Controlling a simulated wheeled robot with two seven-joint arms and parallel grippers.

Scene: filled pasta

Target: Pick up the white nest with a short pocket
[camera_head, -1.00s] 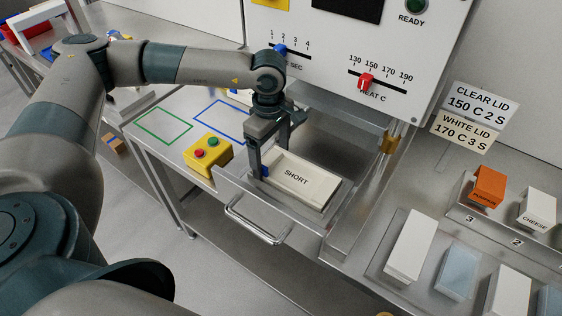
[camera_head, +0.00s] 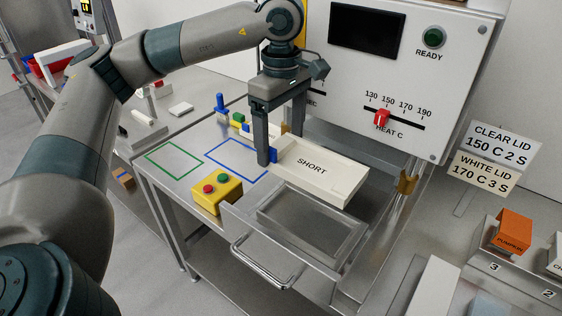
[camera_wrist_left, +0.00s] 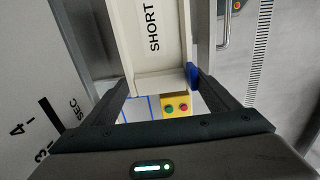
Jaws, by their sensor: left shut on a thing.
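The white nest (camera_head: 318,170), marked SHORT, is held in the air above the open metal drawer (camera_head: 308,228). My left gripper (camera_head: 272,158) is shut on its left end, with the fingers on either side. In the left wrist view the nest (camera_wrist_left: 150,40) extends away from the fingers (camera_wrist_left: 160,92), and a blue tab (camera_wrist_left: 192,74) shows by one finger. The drawer's rectangular recess is empty below the nest. My right gripper is not in view.
A yellow box with red and green buttons (camera_head: 217,194) stands left of the drawer. Blue (camera_head: 235,160) and green (camera_head: 172,160) outlines mark the table. The machine panel (camera_head: 400,75) rises behind. An orange pumpkin box (camera_head: 511,232) stands at the right.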

